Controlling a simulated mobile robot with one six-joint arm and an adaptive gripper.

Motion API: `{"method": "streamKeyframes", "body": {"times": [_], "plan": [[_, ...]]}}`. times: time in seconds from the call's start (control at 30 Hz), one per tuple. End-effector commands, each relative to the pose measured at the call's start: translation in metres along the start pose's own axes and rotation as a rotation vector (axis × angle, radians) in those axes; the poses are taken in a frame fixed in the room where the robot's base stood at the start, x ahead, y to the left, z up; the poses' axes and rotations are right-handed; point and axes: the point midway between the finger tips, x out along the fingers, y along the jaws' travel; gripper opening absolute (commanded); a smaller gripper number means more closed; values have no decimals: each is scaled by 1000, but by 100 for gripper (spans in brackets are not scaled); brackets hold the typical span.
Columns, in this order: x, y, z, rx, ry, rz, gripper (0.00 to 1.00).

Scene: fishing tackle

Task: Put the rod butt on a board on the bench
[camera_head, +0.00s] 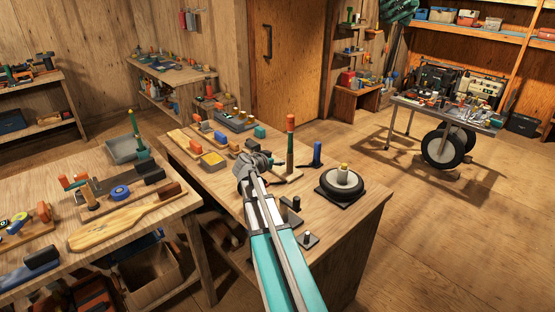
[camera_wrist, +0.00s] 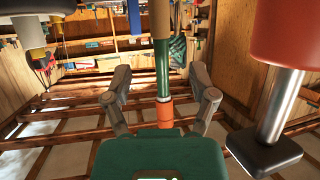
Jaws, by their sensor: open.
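The likely rod butt (camera_head: 290,148) is an upright green shaft with an orange top, standing on the bench (camera_head: 345,232) in the head view. A small pale board (camera_head: 291,179) shows at its foot. My gripper (camera_head: 255,165) is just left of it in that view. In the wrist view, which appears upside down, a green shaft with an orange end (camera_wrist: 163,85) shows between the spread fingers of my gripper (camera_wrist: 160,97). The fingers are open with gaps on both sides.
A round black-based reel-like item (camera_head: 341,185) and a blue upright piece (camera_head: 317,154) stand right of the rod butt. Small dark posts (camera_head: 308,240) stand near the front. A long board (camera_head: 190,146) with blocks lies left. Bare bench top shows at the right front.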

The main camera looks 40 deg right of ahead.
Motion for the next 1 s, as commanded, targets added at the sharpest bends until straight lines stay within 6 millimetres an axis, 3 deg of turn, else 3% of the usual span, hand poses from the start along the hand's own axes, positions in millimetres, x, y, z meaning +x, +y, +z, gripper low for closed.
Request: {"method": "streamKeyframes", "body": {"times": [0.73, 0.87, 1.0], "plan": [[-4, 0, 4, -10, -13, -1, 74], [-18, -1, 19, -46, -62, -3, 74], [-49, -3, 51, -133, -171, -17, 74]]}}
